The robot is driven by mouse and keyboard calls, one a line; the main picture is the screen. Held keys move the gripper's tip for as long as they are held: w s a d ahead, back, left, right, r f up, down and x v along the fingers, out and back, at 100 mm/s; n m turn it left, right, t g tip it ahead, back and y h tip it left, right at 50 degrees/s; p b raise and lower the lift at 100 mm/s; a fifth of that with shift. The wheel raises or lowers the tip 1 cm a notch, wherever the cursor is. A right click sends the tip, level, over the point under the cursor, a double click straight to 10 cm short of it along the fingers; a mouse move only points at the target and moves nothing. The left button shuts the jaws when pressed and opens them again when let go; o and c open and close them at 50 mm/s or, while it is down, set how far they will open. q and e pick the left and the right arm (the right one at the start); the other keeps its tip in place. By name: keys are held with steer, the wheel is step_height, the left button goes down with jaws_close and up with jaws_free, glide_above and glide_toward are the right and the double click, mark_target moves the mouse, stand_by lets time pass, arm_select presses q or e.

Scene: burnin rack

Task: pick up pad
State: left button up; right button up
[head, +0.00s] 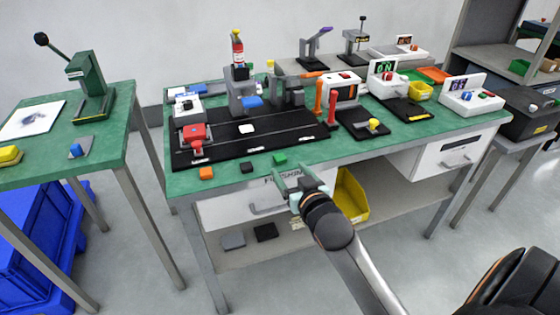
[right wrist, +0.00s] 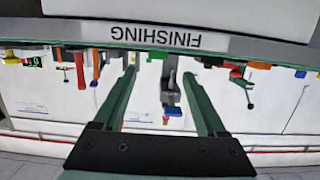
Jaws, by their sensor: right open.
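I cannot tell for certain which piece is the pad. A small white flat piece (head: 247,128) lies on the black mat (head: 262,137) on the green table. Small square pieces lie along the table's front edge: an orange one (head: 206,173), a black one (head: 247,167) and a green one (head: 279,158). My right gripper (head: 288,175) is open and empty, in front of the table's front edge near the green piece. In the right wrist view its two green fingers (right wrist: 160,73) are spread apart with nothing held between them. My left gripper is not in view.
The green table (head: 360,147) carries a red clamp fixture (head: 194,135), a grey press with a bottle (head: 240,85) and several test boxes. A yellow bin (head: 352,195) sits below. Another green table (head: 100,125) stands left, a black chair (head: 505,285) lower right.

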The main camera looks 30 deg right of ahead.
mark_target(281, 159)
steer(key=shift+b+x, duration=0.55)
steer(key=shift+x, duration=2.65)
steer(key=shift+s+d+f, duration=0.1)
jaws_close()
